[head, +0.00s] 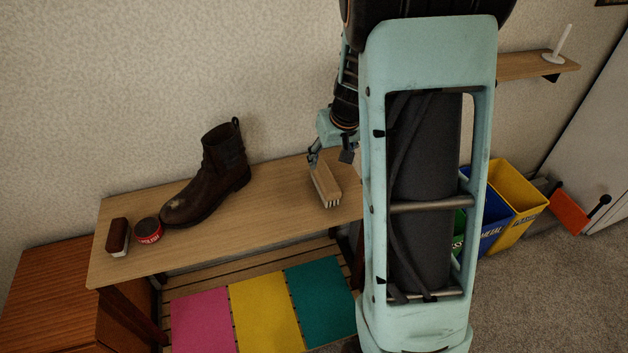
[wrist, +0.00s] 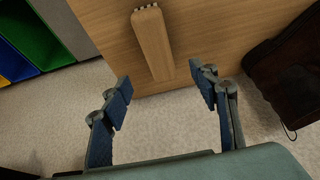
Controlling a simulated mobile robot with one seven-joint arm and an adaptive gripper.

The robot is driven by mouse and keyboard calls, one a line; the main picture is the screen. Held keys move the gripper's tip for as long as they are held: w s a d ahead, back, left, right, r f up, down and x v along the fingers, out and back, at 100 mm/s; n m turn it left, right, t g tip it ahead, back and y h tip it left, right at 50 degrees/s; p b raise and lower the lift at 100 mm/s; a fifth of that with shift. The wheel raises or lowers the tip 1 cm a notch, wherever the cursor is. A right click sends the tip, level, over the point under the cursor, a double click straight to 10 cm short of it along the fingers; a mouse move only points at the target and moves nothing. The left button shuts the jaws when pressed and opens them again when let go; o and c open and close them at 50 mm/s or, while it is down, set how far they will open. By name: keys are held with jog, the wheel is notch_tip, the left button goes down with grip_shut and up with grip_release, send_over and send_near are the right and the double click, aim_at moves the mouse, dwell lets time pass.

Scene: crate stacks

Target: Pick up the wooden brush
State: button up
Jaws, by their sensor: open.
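The wooden brush (head: 325,183) lies on the right part of the wooden bench (head: 270,195), with pale bristles showing at its near end. In the wrist view the brush (wrist: 153,45) points down toward the space between my fingers. My gripper (head: 332,152) is at the brush's far end, by the wall side of the bench. In the wrist view my gripper (wrist: 162,92) is open and empty, with one finger to each side of the brush's line. I cannot tell the exact height of the fingers over the bench.
A brown boot (head: 212,175) stands left of the brush. A red tin (head: 148,230) and a dark brush (head: 118,237) sit at the bench's left end. Coloured mats (head: 265,310) lie on the slatted shelf below. Blue (head: 490,225) and yellow (head: 515,200) bins stand right.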

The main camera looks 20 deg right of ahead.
aim_at(325, 176)
jog(key=b+x, duration=0.1)
jog(key=x, duration=0.2)
jog(key=b+x, duration=0.1)
jog(key=x, duration=0.3)
jog(key=b+x, duration=0.1)
jog(key=x, duration=0.2)
jog(key=shift+s+d+f+b, duration=0.1)
jog(key=shift+f+b, duration=0.2)
jog(key=shift+f, duration=0.2)
jog(key=shift+c, duration=0.4)
jog(key=c, duration=1.4)
jog(key=shift+o, duration=0.2)
jog(key=shift+r, duration=0.1)
